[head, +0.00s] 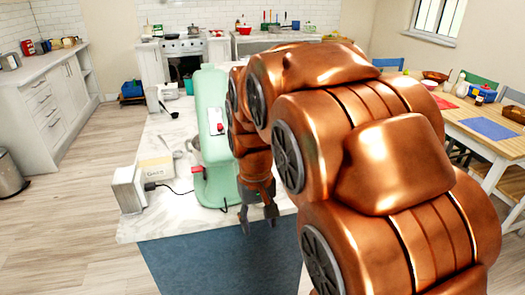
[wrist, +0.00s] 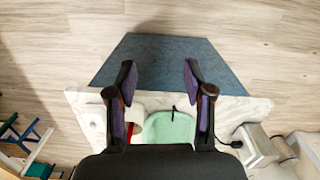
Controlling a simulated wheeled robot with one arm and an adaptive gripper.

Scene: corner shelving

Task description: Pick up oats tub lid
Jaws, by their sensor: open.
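My gripper (head: 259,224) points down near the front edge of the island, just right of a tall mint-green appliance. In the wrist view my gripper (wrist: 158,70) has its two fingers wide apart with nothing between them. No lid can be told in the wrist view either.
The mint-green appliance (head: 215,145) stands between my gripper and the container; its top shows in the wrist view (wrist: 168,127). A black ladle (head: 168,112) lies farther back. The island's blue side (head: 220,262) drops to the floor.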

